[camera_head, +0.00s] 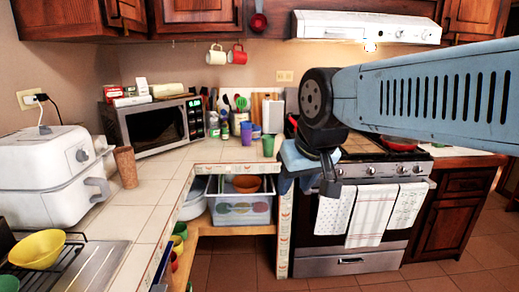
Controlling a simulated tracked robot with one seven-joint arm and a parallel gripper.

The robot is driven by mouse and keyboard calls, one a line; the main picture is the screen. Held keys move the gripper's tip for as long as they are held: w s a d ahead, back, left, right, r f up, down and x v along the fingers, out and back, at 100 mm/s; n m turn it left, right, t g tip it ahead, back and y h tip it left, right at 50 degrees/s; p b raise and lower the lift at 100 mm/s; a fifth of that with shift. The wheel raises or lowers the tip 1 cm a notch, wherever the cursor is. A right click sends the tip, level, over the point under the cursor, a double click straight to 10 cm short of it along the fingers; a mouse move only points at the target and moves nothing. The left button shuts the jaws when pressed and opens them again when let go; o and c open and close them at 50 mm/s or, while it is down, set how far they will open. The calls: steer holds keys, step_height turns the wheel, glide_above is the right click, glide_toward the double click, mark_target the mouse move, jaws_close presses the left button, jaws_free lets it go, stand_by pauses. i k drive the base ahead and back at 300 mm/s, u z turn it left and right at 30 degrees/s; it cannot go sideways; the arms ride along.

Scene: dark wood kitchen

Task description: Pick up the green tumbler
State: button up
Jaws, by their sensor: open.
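A small green tumbler (268,146) stands upright on the tiled counter near the back corner, just left of my arm. My gripper (308,186) hangs at the end of my blue-grey arm, in front of the stove and the counter's end. It is open, and I see nothing held in it. In the picture it is below and to the right of the tumbler, apart from it. My wrist partly hides the stove and the counter beside it.
A purple cup (246,133) and several bottles stand left of the tumbler. A microwave (156,125), a brown cup (125,167) and a white air fryer (48,160) stand farther left. Green cups (180,231) sit on the lower shelf near a clear bin (240,212). Towels (370,215) hang on the oven.

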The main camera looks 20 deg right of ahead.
mark_target(268, 141)
steer(key=u, duration=0.05)
steer(key=i, duration=1)
steer(key=z, duration=0.05)
